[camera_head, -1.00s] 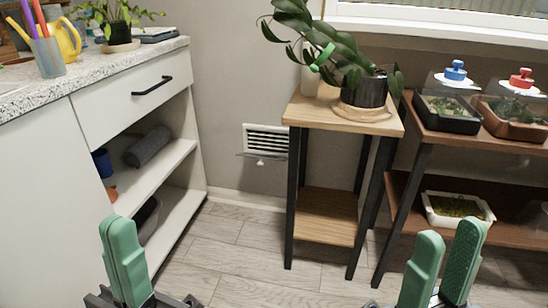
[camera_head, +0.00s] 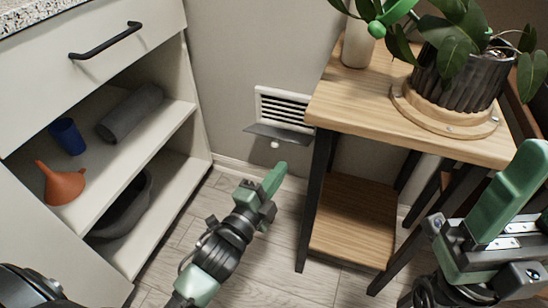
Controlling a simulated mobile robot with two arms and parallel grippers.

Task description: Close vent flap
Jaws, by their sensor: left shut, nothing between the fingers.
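The vent (camera_head: 284,108) is a white louvred grille low on the grey wall, between the cabinet and the plant stand. Its grey flap (camera_head: 280,134) hangs open, sticking out below the slats, which are exposed. A small white knob (camera_head: 275,145) shows under the flap. My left gripper (camera_head: 275,177) is shut and empty, its green fingertips a little below the knob in the picture and apparently apart from it. My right gripper (camera_head: 512,195) is at the right edge, partly cut off; one green finger shows clearly, and its opening is hard to judge.
A wooden stand (camera_head: 405,125) with a potted plant (camera_head: 455,75) is close right of the vent. The open-shelved cabinet (camera_head: 165,185) at left holds an orange funnel (camera_head: 60,185), a blue cup (camera_head: 67,136) and a grey roll (camera_head: 130,112). Floor between them is clear.

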